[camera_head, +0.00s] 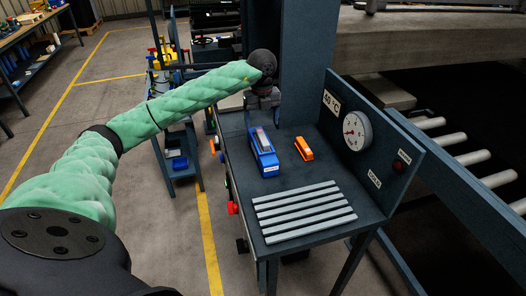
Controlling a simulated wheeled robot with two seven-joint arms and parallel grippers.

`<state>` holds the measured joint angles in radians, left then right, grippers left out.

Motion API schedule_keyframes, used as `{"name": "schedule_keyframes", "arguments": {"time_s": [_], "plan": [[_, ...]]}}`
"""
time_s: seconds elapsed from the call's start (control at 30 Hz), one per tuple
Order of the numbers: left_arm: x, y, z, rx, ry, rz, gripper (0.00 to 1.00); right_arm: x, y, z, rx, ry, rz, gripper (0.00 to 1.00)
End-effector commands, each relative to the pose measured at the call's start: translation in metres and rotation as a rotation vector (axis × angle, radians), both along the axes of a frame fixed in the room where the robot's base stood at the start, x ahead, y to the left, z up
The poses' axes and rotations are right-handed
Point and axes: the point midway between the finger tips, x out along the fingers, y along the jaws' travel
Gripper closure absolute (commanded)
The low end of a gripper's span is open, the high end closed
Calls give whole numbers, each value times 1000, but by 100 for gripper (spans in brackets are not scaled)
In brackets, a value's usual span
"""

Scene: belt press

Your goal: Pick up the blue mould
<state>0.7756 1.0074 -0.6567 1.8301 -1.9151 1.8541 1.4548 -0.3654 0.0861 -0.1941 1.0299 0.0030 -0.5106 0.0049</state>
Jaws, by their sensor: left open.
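The blue mould (264,158) stands on the dark table of the press, left of the middle, with a pale label on its near end. My left gripper (262,108) hangs above and just behind the mould's far end, jaws pointing down. The gripper is open and holds nothing that I can see. From this angle I cannot tell the exact height of its fingertips over the table. My right gripper is not in view.
A small orange block (304,149) lies right of the mould. A slatted metal rack (304,211) lies at the table's front. A panel with a dial gauge (351,131) stands at the right, and a dark column (305,60) rises behind. Rollers (463,156) lie beyond.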

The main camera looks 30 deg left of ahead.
Motion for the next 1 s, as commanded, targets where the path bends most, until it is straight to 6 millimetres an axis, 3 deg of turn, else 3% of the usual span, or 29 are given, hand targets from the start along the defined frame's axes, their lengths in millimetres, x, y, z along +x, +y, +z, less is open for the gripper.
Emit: {"name": "schedule_keyframes", "arguments": {"time_s": [0.57,1.0], "plan": [[0,-2,-39,-4,0,-4,22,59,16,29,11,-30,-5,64],[-1,-2,-64,-4,1,-5,22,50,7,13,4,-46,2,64]]}}
